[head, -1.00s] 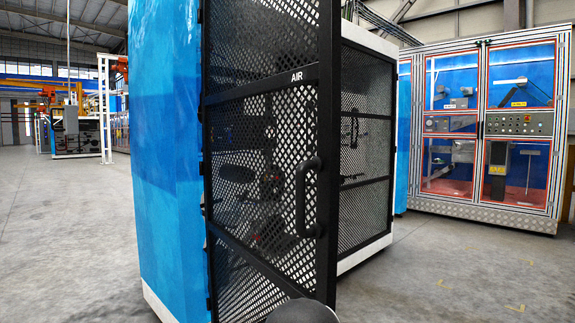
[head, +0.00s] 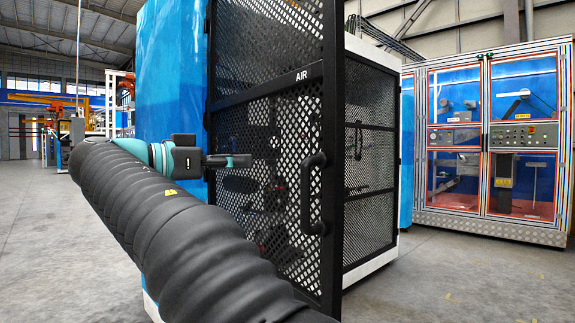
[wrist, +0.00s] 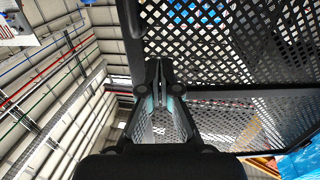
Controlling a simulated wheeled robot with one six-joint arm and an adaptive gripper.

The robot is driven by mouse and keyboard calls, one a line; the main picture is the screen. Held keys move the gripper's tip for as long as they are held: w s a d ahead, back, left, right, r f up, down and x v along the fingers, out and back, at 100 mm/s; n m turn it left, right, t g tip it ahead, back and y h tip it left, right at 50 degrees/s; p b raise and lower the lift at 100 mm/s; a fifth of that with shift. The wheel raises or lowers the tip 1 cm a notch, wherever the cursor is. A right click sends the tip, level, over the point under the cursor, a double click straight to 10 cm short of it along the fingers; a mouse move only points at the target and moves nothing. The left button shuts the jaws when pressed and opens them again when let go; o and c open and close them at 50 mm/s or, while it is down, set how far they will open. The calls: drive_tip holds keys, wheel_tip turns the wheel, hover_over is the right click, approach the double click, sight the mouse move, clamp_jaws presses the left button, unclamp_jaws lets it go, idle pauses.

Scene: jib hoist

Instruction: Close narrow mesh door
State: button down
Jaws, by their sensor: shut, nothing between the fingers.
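The narrow mesh door (head: 262,110), black and marked AIR, stands on the blue and white cabinet (head: 170,75). It looks swung outward, with its handle-side edge nearer me. Its curved black handle (head: 309,195) is near that edge. My gripper (head: 245,160) is shut and empty, pointing right in front of the mesh, left of the handle and apart from it. Whether it touches the mesh cannot be told. In the wrist view my gripper (wrist: 161,72) shows shut fingers, with black mesh (wrist: 225,30) ahead and to the right.
A second black mesh panel (head: 369,150) stands behind the door to the right. A glass-fronted cabinet (head: 490,130) with red frames is further right. The grey concrete floor (head: 440,285) is open at the right and at the left.

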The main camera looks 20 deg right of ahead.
approach(301, 159)
drive_tip(key=d, duration=0.2)
drive_tip(key=s+d, duration=0.1)
drive_tip(key=d, duration=0.2)
drive_tip(key=s+d, duration=0.1)
drive_tip(key=d, duration=0.1)
drive_tip(key=shift+s+d+r, duration=0.1)
drive_tip(key=shift+d+r, duration=0.05)
drive_tip(key=shift+d, duration=0.2)
drive_tip(key=shift+d, duration=0.15)
